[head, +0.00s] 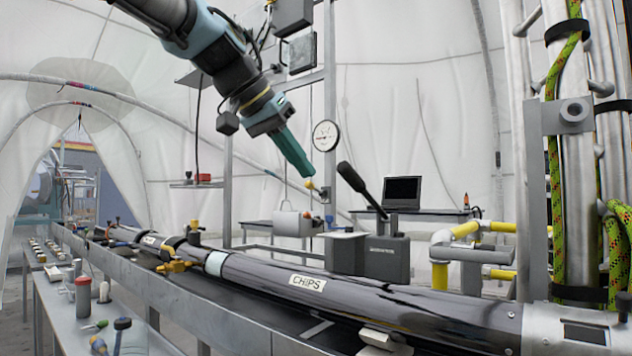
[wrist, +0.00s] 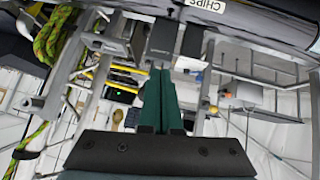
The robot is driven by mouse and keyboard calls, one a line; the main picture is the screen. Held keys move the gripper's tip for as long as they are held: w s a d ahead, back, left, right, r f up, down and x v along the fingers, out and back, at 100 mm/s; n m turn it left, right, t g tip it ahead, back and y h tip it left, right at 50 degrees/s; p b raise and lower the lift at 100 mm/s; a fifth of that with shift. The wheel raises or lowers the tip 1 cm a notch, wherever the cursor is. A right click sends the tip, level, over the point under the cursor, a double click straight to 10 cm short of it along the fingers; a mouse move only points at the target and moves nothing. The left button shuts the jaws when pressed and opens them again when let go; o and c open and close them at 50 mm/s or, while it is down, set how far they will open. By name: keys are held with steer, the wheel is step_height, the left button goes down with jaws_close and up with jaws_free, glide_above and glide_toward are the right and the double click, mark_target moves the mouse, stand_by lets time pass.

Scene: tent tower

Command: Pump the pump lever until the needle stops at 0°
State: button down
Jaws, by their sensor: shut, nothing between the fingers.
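The pump is a dark grey box (head: 383,256) standing beside the long black tube. Its black-handled pump lever (head: 352,178) tilts up and to the left. A round white dial gauge (head: 326,135) hangs behind it; its needle is too small to read. My gripper (head: 309,174) has teal fingers, shut and empty, pointing down and right. Its tips are in the air left of the lever handle, apart from it in the picture. In the wrist view the shut fingers (wrist: 159,72) point toward the grey pump box (wrist: 164,40); I cannot clearly make out the lever there.
The long black tube labelled CHIPS (head: 308,284) runs across the front on a rail. A metal post with green rope (head: 560,150) stands at the right, near yellow pipes (head: 440,272). A laptop (head: 402,191) sits on a table behind. Air around the lever handle looks clear.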

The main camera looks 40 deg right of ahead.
steer(key=w+a+f+n+t+y, duration=0.1)
steer(key=w+a+f+n+y, duration=0.2)
steer(key=a+f, duration=0.4)
steer(key=w+a+f+n, duration=0.2)
steer(key=w+a+f, duration=0.4)
steer(key=f, duration=0.3)
steer(key=w+a+f+n+t+y, duration=0.1)
steer(key=w+a+f+n+y, duration=0.2)
steer(key=a+f, duration=0.4)
steer(key=s+a+f+n+g+y, duration=0.1)
steer(key=s+a+f+n, duration=0.15)
steer(key=a+f, duration=0.65)
steer(key=s+a+f+n+y, duration=0.2)
steer(key=s+a+f, duration=0.2)
steer(key=a+f, duration=0.55)
step_height(320, 180, up, 14)
steer(key=p, duration=1.5)
steer(key=shift+s+a, duration=0.2)
steer(key=shift+s, duration=0.05)
steer(key=shift+d+n, duration=0.1)
steer(key=shift+n, duration=0.15)
